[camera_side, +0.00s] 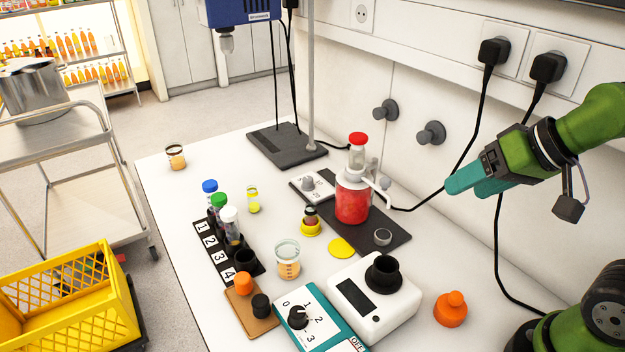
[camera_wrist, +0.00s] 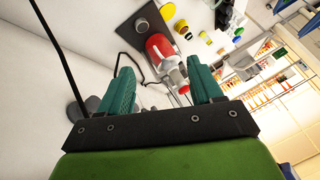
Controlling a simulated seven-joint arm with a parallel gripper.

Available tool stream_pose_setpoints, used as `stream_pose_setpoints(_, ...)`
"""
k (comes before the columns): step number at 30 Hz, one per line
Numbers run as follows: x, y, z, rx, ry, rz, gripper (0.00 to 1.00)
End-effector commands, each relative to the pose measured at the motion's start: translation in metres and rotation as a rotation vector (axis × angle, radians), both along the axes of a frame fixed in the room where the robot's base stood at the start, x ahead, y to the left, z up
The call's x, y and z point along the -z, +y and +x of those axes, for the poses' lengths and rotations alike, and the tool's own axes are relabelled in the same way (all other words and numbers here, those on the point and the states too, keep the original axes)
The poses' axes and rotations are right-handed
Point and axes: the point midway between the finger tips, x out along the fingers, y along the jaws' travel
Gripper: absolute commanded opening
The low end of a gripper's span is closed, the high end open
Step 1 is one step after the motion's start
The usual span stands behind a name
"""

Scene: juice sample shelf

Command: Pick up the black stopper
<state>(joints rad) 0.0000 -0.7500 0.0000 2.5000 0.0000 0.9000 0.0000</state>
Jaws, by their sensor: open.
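The black stopper (camera_side: 261,305) sits on a small brown board (camera_side: 262,326) near the front of the white table, just right of and in front of an orange stopper (camera_side: 243,283). My gripper (camera_side: 462,187) is high at the right in the side view, well away from the stopper and above the table. Its teal fingers are apart with nothing between them, as the wrist view (camera_wrist: 163,75) also shows. I cannot make out the black stopper in the wrist view.
A numbered rack (camera_side: 208,253) with capped vials stands left of the board. A teal dial box (camera_side: 318,325) and a white device with a black cup (camera_side: 375,305) stand right of it. A beaker (camera_side: 288,262) is behind. A red-filled vessel (camera_side: 352,200) stands between my gripper and the rack.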

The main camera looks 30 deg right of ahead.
Motion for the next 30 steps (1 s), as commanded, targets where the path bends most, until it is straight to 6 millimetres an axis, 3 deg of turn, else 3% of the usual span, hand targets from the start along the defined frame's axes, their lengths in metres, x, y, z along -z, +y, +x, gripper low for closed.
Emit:
stream_pose_setpoints(5, 0.004, 0.006, 0.000, -0.026, 0.015, 0.000, 0.65)
stream_pose_setpoints(11, 0.019, 0.048, 0.021, -0.197, 0.135, -0.037, 0.65)
stream_pose_setpoints(17, 0.031, 0.118, 0.058, -0.476, 0.221, -0.153, 0.65)
stream_pose_setpoints(24, 0.061, 0.224, 0.090, -0.844, 0.257, -0.319, 0.65)
stream_pose_setpoints(27, 0.072, 0.258, 0.098, -0.958, 0.247, -0.375, 0.65)
stream_pose_setpoints(30, 0.071, 0.276, 0.109, -1.027, 0.216, -0.414, 0.65)
